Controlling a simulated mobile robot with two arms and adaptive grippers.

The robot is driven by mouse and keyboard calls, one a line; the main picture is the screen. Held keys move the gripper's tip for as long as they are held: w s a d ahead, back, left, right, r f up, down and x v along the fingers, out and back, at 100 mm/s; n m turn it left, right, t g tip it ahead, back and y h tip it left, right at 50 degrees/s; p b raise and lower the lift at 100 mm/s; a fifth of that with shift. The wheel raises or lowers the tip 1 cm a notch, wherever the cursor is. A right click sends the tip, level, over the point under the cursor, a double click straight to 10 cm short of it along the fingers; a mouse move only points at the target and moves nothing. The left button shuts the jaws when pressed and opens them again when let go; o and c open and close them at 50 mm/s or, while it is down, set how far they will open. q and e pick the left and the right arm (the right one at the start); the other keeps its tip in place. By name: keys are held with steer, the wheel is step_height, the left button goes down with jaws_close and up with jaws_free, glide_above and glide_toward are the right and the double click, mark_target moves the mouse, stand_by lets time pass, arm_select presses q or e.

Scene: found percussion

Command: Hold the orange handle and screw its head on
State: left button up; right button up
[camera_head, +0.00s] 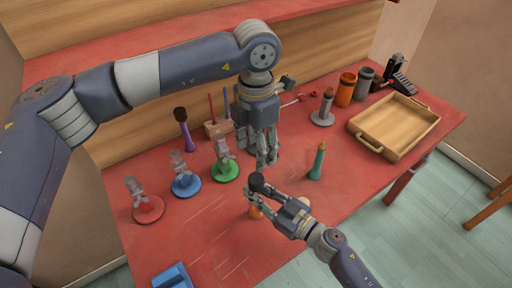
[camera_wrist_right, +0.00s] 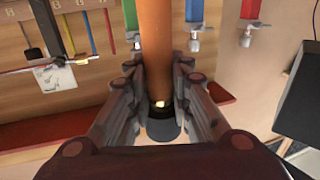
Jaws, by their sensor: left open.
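The orange handle (camera_head: 255,212) stands near the front middle of the red table. My right gripper (camera_head: 262,202) is closed around it from the right. A round black head (camera_head: 256,181) sits at the handle's top end; I cannot tell how far it is screwed in. In the right wrist view the orange handle (camera_wrist_right: 164,42) runs between both fingers, and the dark head (camera_wrist_right: 163,131) shows below it with a small bright spot between them. My left gripper (camera_head: 266,164) points down, open and empty, just above the black head.
Red (camera_head: 148,209), blue (camera_head: 187,187) and green (camera_head: 226,173) stands lie left. A teal handle (camera_head: 317,165) stands right of my grippers, a purple handle (camera_head: 187,137) behind. A wooden tray (camera_head: 374,144) and orange cup (camera_head: 346,90) are at right.

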steer(key=o, duration=0.4)
steer(key=v, duration=1.2)
